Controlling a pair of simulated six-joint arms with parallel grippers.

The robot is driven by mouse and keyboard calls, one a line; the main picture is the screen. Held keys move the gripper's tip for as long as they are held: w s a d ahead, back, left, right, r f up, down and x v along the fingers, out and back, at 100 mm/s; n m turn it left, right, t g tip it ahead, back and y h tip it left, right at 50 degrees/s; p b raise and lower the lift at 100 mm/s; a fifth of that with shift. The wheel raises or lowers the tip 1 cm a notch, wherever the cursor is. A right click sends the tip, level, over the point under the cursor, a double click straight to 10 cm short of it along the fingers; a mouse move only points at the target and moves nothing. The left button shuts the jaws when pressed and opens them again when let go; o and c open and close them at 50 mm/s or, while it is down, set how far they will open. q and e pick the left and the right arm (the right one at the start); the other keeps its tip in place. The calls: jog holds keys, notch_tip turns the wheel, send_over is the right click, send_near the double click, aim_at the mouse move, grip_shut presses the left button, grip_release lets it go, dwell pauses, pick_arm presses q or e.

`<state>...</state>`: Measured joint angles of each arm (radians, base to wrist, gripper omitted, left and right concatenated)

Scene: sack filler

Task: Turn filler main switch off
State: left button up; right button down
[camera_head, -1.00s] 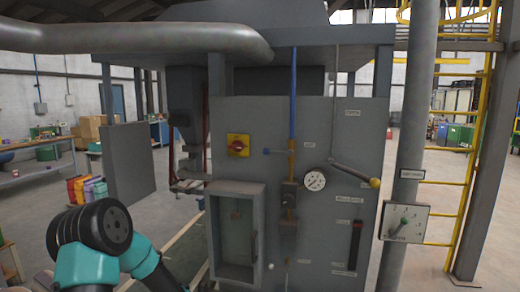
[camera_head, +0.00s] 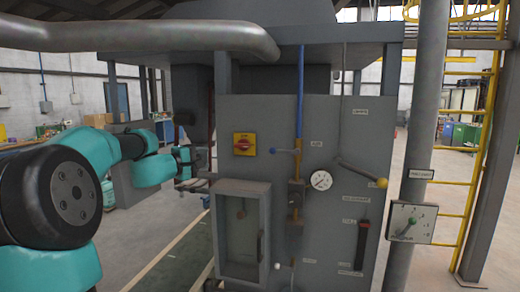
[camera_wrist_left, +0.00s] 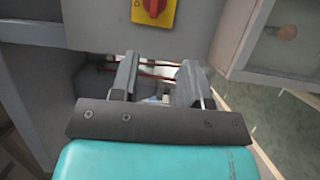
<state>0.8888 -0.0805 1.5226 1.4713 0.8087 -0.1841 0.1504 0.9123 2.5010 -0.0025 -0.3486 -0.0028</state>
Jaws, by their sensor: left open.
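The main switch is a red rotary knob on a yellow plate (camera_head: 244,144), on the upper left of the grey filler panel (camera_head: 345,125). In the left wrist view the red knob and yellow plate (camera_wrist_left: 153,10) show at the top edge, partly cut off. My left gripper (camera_wrist_left: 157,80) is open, its two grey fingers apart with nothing between them. It is below the switch in that view and not touching it. In the head view my left gripper (camera_head: 195,182) is left of the panel's edge, small and partly hidden. My right gripper is not in view.
A glazed box (camera_head: 242,232) juts out below the switch. A blue pipe with a valve lever (camera_head: 286,151), a gauge (camera_head: 321,180) and a yellow-knobbed lever (camera_head: 381,183) are to the right. A thick grey pipe (camera_head: 150,37) crosses above. A dial box (camera_head: 410,222) hangs on a column.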

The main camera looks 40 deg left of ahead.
pick_arm(q)
jog(key=shift+s+r, duration=0.1)
jog(key=shift+r, duration=0.25)
send_near(240, 146)
jog(key=w, duration=0.6)
jog(key=w+a, duration=0.1)
jog(key=w, duration=0.2)
jog(key=shift+w+f, duration=0.15)
jog(key=shift+w, duration=0.05)
grip_shut()
dwell(0.4)
